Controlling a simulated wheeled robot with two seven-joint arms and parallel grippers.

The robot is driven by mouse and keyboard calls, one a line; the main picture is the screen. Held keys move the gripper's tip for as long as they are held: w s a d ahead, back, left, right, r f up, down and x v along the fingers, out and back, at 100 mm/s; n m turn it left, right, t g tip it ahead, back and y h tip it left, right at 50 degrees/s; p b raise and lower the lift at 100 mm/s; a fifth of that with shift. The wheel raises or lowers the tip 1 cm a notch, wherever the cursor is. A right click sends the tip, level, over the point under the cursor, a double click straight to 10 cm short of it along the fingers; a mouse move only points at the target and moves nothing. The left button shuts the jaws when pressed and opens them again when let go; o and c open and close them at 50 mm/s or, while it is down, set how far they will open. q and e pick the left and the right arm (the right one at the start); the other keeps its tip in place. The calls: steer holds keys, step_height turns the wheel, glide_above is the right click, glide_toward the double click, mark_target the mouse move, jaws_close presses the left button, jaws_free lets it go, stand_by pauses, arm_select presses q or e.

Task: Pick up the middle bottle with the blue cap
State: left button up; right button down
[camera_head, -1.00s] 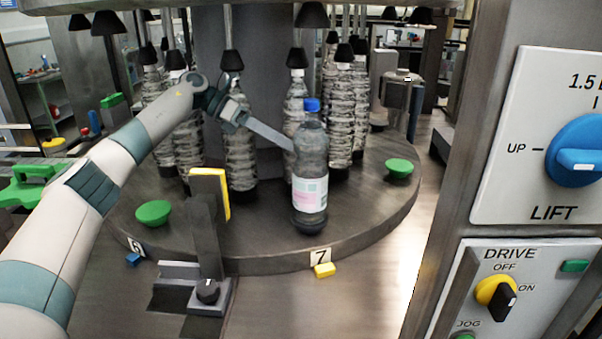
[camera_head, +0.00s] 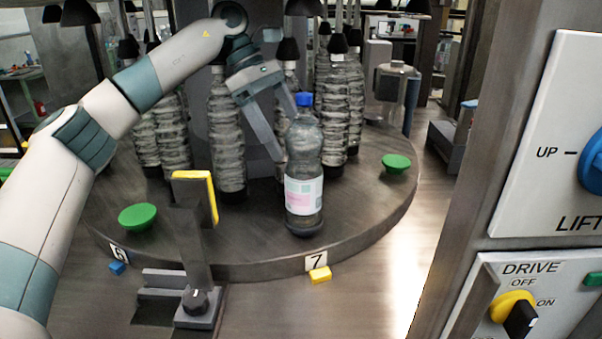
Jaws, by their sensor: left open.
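A bottle with a blue cap (camera_head: 304,170) stands upright on the round dark turntable (camera_head: 350,222), near its front edge behind the number 7 tag. It has a pink and white label and dark contents. My left gripper (camera_head: 284,136) is open and empty. Its fingers point down toward the bottle from the upper left, one finger near the cap and the other left of the body. I cannot tell whether the fingers touch the bottle. My right gripper is not in view.
Several clear ribbed bottles, such as one (camera_head: 226,130) left of my gripper, stand behind under black cones. Green knobs (camera_head: 138,216) sit on the turntable. A yellow-edged bracket (camera_head: 196,215) rises front left. A control panel (camera_head: 545,290) fills the right side.

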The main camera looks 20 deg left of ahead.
mark_target(299, 167)
arm_select(q)
steer(key=shift+s+d+f, duration=0.1)
steer(key=shift+d+f, duration=0.1)
steer(key=shift+f, duration=0.2)
steer(key=shift+d+f+p, duration=0.3)
steer(key=shift+f+p, duration=0.15)
steer(key=shift+f, duration=0.15)
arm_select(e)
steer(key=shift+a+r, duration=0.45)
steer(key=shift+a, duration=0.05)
arm_select(q)
steer(key=shift+s+d+f+p, duration=0.2)
steer(key=shift+f+p, duration=0.15)
steer(key=shift+p, duration=0.1)
steer(key=p+x, duration=0.1)
steer(key=x, duration=0.1)
steer(key=p+x, duration=0.1)
steer(key=shift+s+f, duration=0.25)
steer(key=shift+f, duration=0.15)
steer(key=shift+d+f, duration=0.1)
steer(key=shift+f, duration=0.2)
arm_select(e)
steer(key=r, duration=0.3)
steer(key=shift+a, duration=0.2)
